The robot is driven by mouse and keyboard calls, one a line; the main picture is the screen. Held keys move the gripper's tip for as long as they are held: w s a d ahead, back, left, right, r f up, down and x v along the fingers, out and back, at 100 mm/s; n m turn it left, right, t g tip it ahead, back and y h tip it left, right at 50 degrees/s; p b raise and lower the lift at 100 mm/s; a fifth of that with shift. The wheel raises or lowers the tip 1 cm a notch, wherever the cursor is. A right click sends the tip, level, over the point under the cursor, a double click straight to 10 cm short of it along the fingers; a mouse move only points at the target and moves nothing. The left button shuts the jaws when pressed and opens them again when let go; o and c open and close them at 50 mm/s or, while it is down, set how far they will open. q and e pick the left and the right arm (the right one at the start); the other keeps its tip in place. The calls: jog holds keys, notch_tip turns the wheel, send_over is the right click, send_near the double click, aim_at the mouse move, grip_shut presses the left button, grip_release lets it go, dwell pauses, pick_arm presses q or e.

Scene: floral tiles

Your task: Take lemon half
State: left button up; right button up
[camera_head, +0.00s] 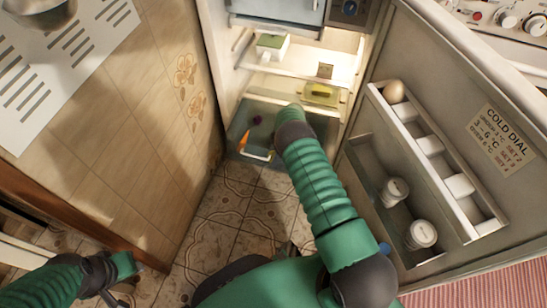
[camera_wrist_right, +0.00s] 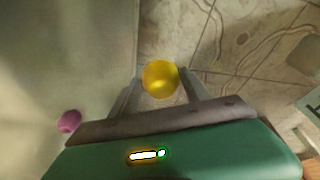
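The lemon half (camera_wrist_right: 160,78) shows in the right wrist view as a bright yellow, rounded piece. It sits between the fingertips of my right gripper (camera_wrist_right: 161,80), and both fingers close in against its sides. Tile floor lies behind it, and I see no support under it. In the head view my right arm reaches to the lower part of the open fridge; the lemon half cannot be made out there. My left gripper (camera_head: 112,280) is low at the left, away from the fridge, and its fingers are too small to read.
A purple item (camera_wrist_right: 68,122) lies beside the right gripper. An orange item (camera_head: 244,139) shows in the fridge's lower drawer area. The open door (camera_head: 455,115) bounds the right, with an egg (camera_head: 393,91) and jars (camera_head: 422,234). A tiled wall (camera_head: 160,85) bounds the left.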

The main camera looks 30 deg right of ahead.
jog(key=c, duration=0.9)
jog(key=shift+r, duration=0.15)
